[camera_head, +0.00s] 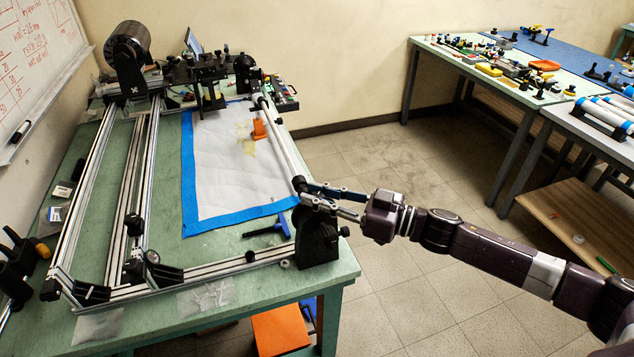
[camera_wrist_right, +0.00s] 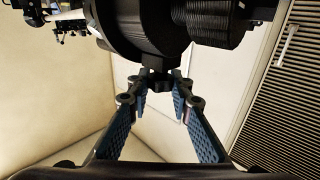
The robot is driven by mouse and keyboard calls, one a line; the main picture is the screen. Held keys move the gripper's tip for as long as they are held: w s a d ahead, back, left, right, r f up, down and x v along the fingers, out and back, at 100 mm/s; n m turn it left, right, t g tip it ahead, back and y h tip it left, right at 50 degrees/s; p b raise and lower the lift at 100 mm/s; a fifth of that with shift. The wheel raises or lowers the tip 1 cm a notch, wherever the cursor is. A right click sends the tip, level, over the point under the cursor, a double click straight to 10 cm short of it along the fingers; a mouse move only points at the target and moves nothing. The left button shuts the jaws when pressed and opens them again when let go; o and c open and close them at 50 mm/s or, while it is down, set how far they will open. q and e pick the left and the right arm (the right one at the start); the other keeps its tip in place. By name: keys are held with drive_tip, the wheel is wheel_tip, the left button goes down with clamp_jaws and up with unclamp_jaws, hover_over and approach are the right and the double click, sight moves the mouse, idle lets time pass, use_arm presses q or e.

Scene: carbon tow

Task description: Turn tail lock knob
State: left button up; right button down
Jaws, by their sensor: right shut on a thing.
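The black tailstock (camera_head: 318,240) stands at the near right corner of the winding frame, at the near end of a long pale tube (camera_head: 283,140). My right gripper (camera_head: 306,192) reaches in from the right to the upper part of the tailstock. In the right wrist view, the blue-padded fingers of this gripper (camera_wrist_right: 158,92) close on a small black knob-like part (camera_wrist_right: 158,76) under a large black round body (camera_wrist_right: 140,35). The fingertips hide part of that piece, so its turn angle cannot be told. My left gripper is not in view.
A white sheet with blue tape edges (camera_head: 192,160) lies on the green table (camera_head: 90,250). A blue-handled tool (camera_head: 266,229) lies near the tailstock. An orange block (camera_head: 259,129) is near the tube. Open tiled floor (camera_head: 400,275) lies right of the table.

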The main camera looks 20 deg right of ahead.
drive_tip(key=m+t+h+p, duration=0.1)
drive_tip(key=m+t+h, duration=0.2)
drive_tip(key=shift+s+r+h+p, duration=0.1)
drive_tip(key=shift+r+h+p, duration=0.05)
drive_tip(key=shift+h+p, duration=0.2)
drive_tip(key=m+t+h+p, duration=0.1)
drive_tip(key=m+t+h, duration=0.1)
drive_tip(key=m+h, duration=0.1)
drive_tip(key=shift+h, duration=0.55)
drive_tip(key=shift+m+t+h, duration=0.5)
drive_tip(key=shift+m+h, duration=0.7)
drive_tip(key=shift+h, duration=0.6)
drive_tip(key=shift+r+m+h+b, duration=0.1)
drive_tip(key=shift+m+h+b, duration=0.25)
drive_tip(key=shift+m+h, duration=0.4)
drive_tip(key=c, duration=1.7)
unclamp_jaws()
